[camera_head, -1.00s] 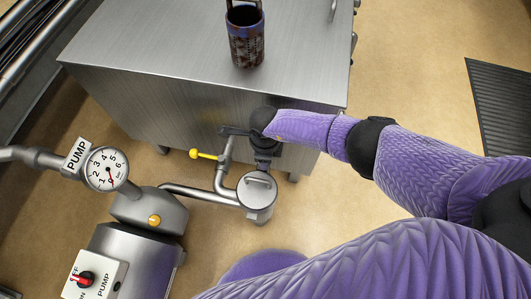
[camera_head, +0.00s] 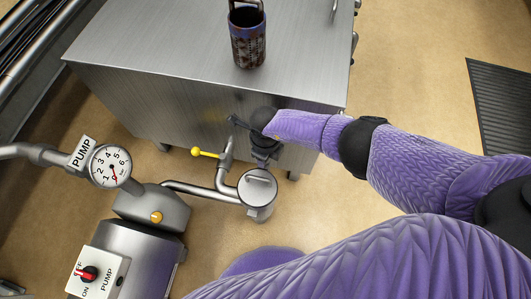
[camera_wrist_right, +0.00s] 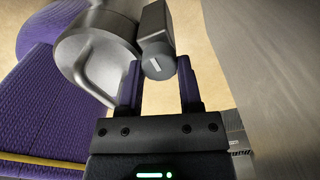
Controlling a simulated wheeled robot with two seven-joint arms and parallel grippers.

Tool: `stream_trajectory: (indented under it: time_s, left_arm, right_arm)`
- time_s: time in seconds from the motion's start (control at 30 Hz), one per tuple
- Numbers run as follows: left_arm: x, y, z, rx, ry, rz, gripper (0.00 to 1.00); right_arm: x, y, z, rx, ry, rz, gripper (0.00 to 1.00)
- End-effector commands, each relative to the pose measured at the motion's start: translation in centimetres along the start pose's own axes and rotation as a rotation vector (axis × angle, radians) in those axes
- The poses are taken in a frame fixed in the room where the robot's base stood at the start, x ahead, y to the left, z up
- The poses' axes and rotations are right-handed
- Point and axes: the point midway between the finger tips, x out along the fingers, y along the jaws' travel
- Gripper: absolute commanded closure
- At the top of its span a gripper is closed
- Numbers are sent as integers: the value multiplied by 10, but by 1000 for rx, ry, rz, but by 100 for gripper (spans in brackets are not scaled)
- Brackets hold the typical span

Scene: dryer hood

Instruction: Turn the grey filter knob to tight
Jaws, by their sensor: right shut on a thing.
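The grey filter knob (camera_wrist_right: 158,67) is a small round knob with a white line across its face, in the right wrist view. It sits on the side of a steel filter canister (camera_wrist_right: 95,55) with a bar handle. The canister also shows in the head view (camera_head: 257,190). My right gripper (camera_wrist_right: 160,82) is shut on the knob, one dark purple finger on each side. In the head view my right gripper (camera_head: 262,163) points down just behind the canister, and the knob is hidden there. My left gripper is not in view.
A yellow-handled valve (camera_head: 205,153), a pressure gauge (camera_head: 110,166) and a pump switch box (camera_head: 97,275) are to the left.

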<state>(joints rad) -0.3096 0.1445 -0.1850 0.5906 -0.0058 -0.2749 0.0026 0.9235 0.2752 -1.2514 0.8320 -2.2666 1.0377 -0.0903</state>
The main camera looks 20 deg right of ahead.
Motion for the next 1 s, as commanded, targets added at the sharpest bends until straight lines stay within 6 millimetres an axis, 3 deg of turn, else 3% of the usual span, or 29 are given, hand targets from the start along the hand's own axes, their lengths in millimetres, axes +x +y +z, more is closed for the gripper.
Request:
stream_trajectory:
  time_s: [0.17, 0.2, 0.33, 0.7, 0.87, 1.0]
  left_arm:
    - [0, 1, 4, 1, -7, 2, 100]
    - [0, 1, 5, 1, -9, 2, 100]
    - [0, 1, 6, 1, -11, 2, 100]
    - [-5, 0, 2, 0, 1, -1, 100]
    - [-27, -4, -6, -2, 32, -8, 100]
    - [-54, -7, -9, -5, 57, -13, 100]
  right_arm:
    - [0, 0, 0, 1, -1, 1, 100]
    - [0, 0, 0, 1, -1, 1, 48]
    - [0, 0, 0, 1, -1, 1, 21]
    - [-7, 0, 0, -1, -2, -1, 19]
    - [-39, -1, 1, 0, -6, -4, 19]
    - [-79, -2, 2, -2, -7, -6, 19]
